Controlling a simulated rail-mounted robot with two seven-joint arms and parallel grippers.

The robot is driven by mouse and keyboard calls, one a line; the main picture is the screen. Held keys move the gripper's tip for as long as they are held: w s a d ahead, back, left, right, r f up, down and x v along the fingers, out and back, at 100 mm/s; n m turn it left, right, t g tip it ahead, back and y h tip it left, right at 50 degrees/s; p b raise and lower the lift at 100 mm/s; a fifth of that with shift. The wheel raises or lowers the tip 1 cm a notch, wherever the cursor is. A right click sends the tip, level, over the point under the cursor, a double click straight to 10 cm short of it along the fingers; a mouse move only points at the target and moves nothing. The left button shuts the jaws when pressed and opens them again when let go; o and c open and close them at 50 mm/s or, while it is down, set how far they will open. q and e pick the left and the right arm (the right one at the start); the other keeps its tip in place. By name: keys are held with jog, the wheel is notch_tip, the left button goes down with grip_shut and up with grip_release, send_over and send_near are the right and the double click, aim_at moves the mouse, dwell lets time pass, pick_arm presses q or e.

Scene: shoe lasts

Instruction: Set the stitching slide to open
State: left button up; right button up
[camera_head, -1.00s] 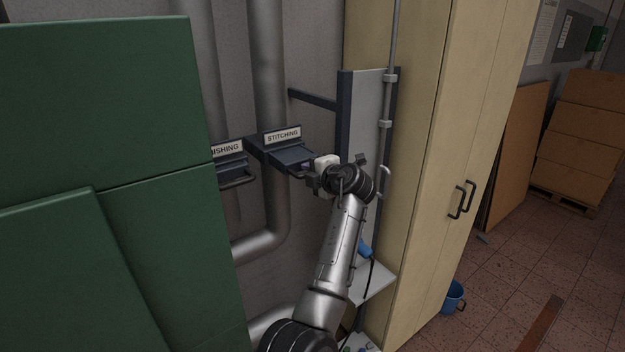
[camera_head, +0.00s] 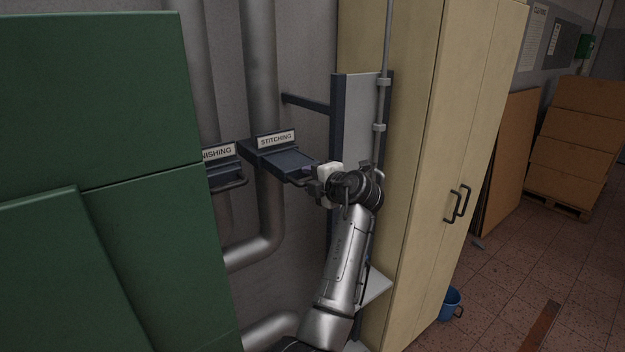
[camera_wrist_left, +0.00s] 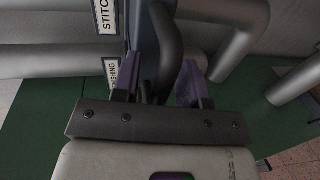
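The stitching slide (camera_head: 291,163) is a dark blue-grey tray-like plate under a white STITCHING label (camera_head: 276,139) on the wall bracket. It sticks out to the right, and its front end is partly hidden by my left gripper (camera_head: 313,180). In the left wrist view, the slide's dark handle bar (camera_wrist_left: 167,45) runs down between the two purple fingertips of my left gripper (camera_wrist_left: 158,82). The fingers are apart with the bar between them; I cannot tell whether both press on it. My right gripper is not in view.
A second slide with a FINISHING label (camera_head: 217,153) sits just left. A large green cabinet (camera_head: 95,110) fills the left side. Thick grey pipes (camera_head: 262,85) run behind the slides. A tall beige cupboard (camera_head: 425,150) stands close right of my arm.

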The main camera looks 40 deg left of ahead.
pick_arm(q)
jog(key=shift+d, duration=0.1)
jog(key=b+v, duration=0.2)
jog(key=v, duration=1.1)
jog(key=shift+d, duration=0.35)
jog(key=shift+s+r, duration=0.1)
jog(key=shift+s, duration=0.05)
